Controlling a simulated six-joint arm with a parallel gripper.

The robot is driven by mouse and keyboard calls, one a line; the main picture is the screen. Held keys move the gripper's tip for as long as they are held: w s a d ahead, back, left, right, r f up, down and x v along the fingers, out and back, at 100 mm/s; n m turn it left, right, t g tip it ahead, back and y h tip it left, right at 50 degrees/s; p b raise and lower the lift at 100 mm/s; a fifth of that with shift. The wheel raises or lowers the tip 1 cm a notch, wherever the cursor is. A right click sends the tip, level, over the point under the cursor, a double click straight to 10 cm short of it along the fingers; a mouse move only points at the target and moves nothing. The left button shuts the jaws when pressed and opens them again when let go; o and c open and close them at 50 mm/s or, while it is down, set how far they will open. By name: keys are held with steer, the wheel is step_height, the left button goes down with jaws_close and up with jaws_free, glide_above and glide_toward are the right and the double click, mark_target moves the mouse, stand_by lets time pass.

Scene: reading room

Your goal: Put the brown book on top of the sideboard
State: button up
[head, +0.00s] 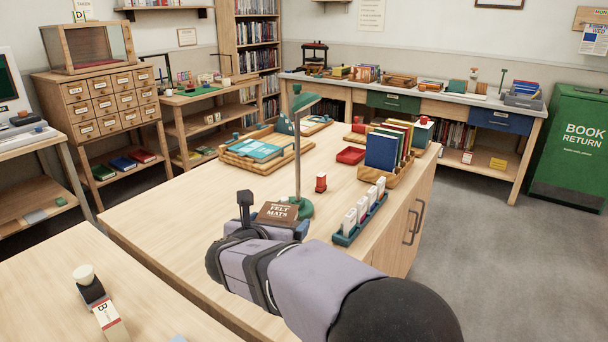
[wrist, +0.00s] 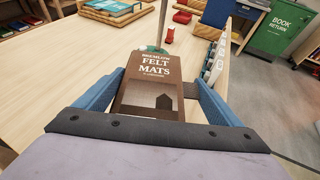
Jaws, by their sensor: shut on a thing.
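The brown book (wrist: 150,84), titled "Felt Mats", is between the two blue fingers of my gripper (wrist: 150,92) in the wrist view. My gripper is shut on it, and the cover faces up toward the wrist camera. In the head view the brown book (head: 278,212) shows at the end of my gripper (head: 272,226), over the near part of the wooden sideboard (head: 180,215). I cannot tell whether the book touches the sideboard top. The book's far lower edge is hidden.
A green lamp (head: 303,150) stands just beyond the book. A rack of white cards (head: 362,215) and a crate of upright books (head: 400,172) are to the right. A tray with teal books (head: 262,148) is behind. The sideboard's left part is clear.

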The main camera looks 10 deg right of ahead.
steer(key=shift+f, duration=0.1)
steer(key=shift+f+b, duration=1.4)
steer(key=shift+f, duration=3.45)
steer(key=shift+f, duration=0.1)
steer(key=o, duration=0.8)
steer(key=shift+f, duration=0.1)
steer(key=shift+o, duration=1.4)
steer(key=shift+r, duration=0.25)
steer(key=p+v, duration=0.1)
steer(key=v, duration=1.1)
steer(key=shift+s+d+f, duration=0.1)
